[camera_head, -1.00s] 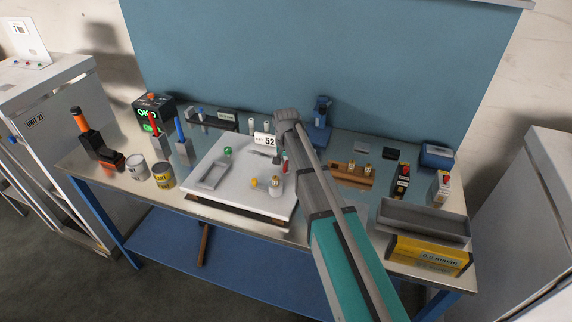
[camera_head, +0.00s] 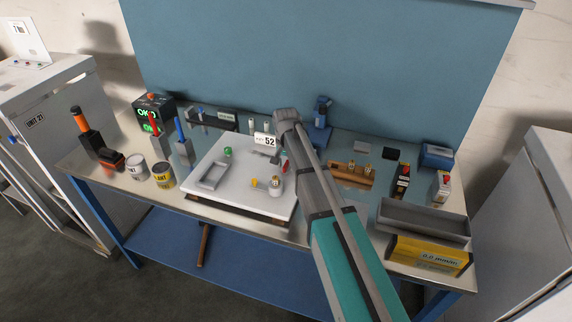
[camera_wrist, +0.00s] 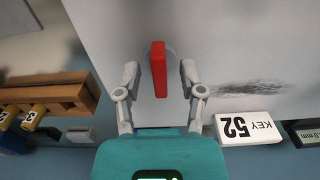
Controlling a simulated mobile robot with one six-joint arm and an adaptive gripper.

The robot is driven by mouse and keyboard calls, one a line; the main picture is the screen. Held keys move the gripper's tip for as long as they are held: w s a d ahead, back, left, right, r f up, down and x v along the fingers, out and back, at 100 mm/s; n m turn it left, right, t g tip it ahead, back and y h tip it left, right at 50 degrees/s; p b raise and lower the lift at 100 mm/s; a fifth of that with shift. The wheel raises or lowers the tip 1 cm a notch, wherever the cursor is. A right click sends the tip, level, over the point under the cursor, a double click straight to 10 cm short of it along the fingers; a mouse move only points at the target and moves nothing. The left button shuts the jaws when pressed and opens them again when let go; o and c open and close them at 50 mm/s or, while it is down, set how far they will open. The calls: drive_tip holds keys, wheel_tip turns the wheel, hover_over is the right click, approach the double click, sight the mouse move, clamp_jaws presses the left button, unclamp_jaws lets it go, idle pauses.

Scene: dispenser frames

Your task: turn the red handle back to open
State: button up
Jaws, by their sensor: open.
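The red handle (camera_wrist: 158,69) is a flat bar on the pale panel (camera_wrist: 225,40). In the wrist view it stands lengthwise between my two fingers. My gripper (camera_wrist: 160,75) is open around it, with a narrow gap showing on each side, so neither finger seems to touch it. In the head view the handle (camera_head: 285,167) shows as a small red piece on the white panel (camera_head: 225,200), beside my arm. My fingertips are hidden there behind my own wrist.
A KEY 52 tag (camera_wrist: 247,128) is near the right finger in the wrist view. A wooden block with numbered pegs (camera_head: 350,175) stands right of the panel. Paint cans (camera_head: 163,175) and a lit OK box (camera_head: 153,108) stand left. A grey tray (camera_head: 424,220) is at front right.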

sight(286, 163)
drive_tip(key=shift+n, duration=0.6)
drive_tip(key=n, duration=0.2)
drive_tip(key=shift+n, duration=0.4)
drive_tip(key=n, duration=0.3)
drive_tip(key=shift+n, duration=0.4)
wheel_tip(286, 163, up, 14)
drive_tip(key=p, duration=1.4)
drive_tip(key=s+d+f+m+b, duration=0.1)
drive_tip(key=s+d+f+b, duration=0.3)
drive_tip(key=s+d, duration=0.3)
drive_tip(key=s+d+f+m+b, duration=0.2)
drive_tip(key=s+d, duration=0.6)
drive_tip(key=s, duration=0.8)
wheel_tip(286, 163, down, 2)
drive_tip(key=shift+d+f+m+b, duration=0.15)
drive_tip(key=shift+m+b, duration=0.15)
drive_tip(key=shift+b, duration=0.75)
drive_tip(key=shift+s, duration=0.1)
